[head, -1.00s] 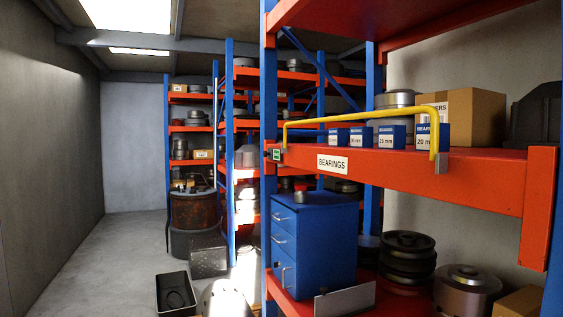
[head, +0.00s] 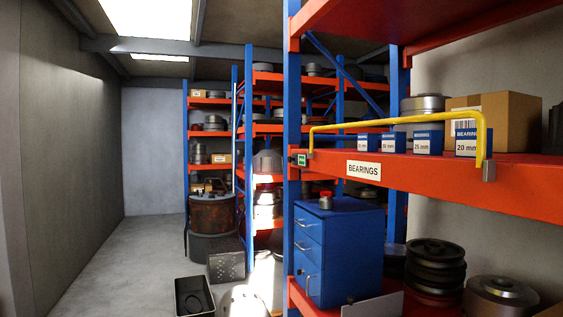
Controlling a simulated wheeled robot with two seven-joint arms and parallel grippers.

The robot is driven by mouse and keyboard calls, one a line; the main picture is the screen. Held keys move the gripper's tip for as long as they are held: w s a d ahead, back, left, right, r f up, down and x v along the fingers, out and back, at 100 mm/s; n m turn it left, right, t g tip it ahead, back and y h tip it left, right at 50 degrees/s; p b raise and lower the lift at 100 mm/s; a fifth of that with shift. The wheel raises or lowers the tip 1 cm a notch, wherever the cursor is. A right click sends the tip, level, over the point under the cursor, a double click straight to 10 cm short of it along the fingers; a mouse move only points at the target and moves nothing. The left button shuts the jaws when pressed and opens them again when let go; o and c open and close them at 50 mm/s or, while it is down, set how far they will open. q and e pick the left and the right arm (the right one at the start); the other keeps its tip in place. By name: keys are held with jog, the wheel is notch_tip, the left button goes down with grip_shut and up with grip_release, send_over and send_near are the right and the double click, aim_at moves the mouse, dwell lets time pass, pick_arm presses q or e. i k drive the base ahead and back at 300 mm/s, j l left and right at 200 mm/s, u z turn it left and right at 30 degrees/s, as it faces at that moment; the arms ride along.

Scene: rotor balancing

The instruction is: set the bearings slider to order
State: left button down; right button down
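The bearings shelf is an orange beam (head: 420,182) with a white BEARINGS label (head: 363,170) on its front. A small green-and-white tag (head: 301,160), which looks like the slider, sits at the beam's left end beside the blue upright. Green shows on it, but its lettering is too small to read. A yellow bar (head: 400,121) runs above the shelf's front edge. Behind it stand several blue bearing boxes; the 25 mm box (head: 427,142) and the 20 mm box (head: 467,140) are readable. Neither of my grippers is in view.
A blue drawer cabinet (head: 335,250) stands below the shelf, beside stacked dark pulleys (head: 436,265). A cardboard box (head: 510,115) sits on the shelf. A black bin (head: 193,296) lies on the floor. The aisle floor (head: 125,270) at left is clear.

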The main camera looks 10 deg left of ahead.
aim_at(294, 160)
jog(key=i+j+z, duration=0.1)
jog(key=i+j, duration=0.25)
jog(key=i, duration=0.35)
jog(key=i+j+z, duration=0.1)
jog(key=i+j, duration=0.3)
jog(key=i, duration=0.3)
jog(key=i+j+z, duration=0.1)
jog(key=i+j, duration=0.35)
jog(key=i, duration=0.2)
jog(key=i+j, duration=0.5)
jog(key=i, duration=0.15)
jog(key=l+z, duration=0.05)
